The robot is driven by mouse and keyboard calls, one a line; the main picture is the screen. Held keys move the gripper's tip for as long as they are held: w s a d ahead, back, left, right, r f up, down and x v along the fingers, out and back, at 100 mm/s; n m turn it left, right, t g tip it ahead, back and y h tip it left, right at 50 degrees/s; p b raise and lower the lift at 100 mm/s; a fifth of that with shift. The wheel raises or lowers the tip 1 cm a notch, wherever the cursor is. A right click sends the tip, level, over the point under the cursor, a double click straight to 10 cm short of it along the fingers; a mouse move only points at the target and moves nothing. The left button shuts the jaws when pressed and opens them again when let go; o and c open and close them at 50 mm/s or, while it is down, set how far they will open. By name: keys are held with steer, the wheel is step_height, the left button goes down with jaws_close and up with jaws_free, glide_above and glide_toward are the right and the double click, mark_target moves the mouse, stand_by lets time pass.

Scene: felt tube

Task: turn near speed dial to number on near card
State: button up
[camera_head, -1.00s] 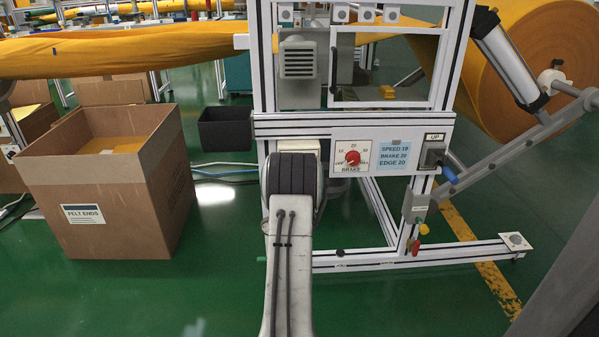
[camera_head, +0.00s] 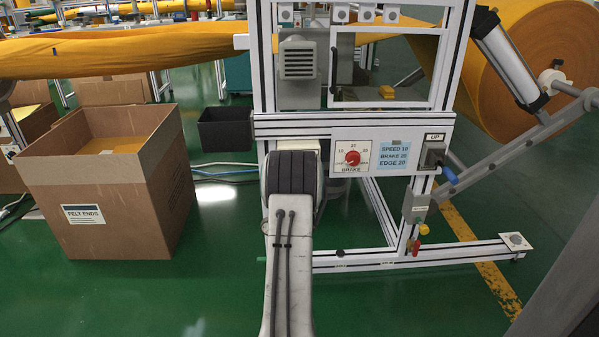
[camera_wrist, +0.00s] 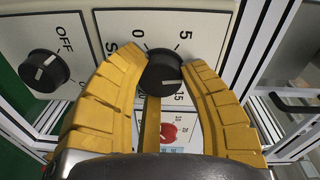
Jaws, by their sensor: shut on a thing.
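In the wrist view, the black speed dial (camera_wrist: 162,76) sits on a pale panel with 0, 5 and 15 showing around it. My gripper (camera_wrist: 163,62) has its yellow fingers closed on both sides of this dial. The right finger covers the scale between 5 and 15. A pale mark shows on the dial's lower part, but I cannot tell the exact number it points to. In the head view, my arm hides the speed dial and gripper. The blue card (camera_head: 394,155) on the front panel appears to read SPEED 10, BRAKE 20, EDGE 20.
A red brake dial (camera_head: 352,158) is beside the card. A black dial (camera_wrist: 44,70) marked OFF is left of my gripper. A felt-ends carton (camera_head: 120,215) stands left on the green floor.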

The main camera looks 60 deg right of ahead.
steer(key=shift+w+a, duration=0.15)
steer(key=shift+w, duration=0.1)
steer(key=o, duration=1.2)
steer(key=shift+s, duration=0.1)
steer(key=v, duration=1.1)
steer(key=shift+s+a, duration=0.2)
steer(key=shift+a, duration=0.15)
steer(key=shift+o, duration=0.2)
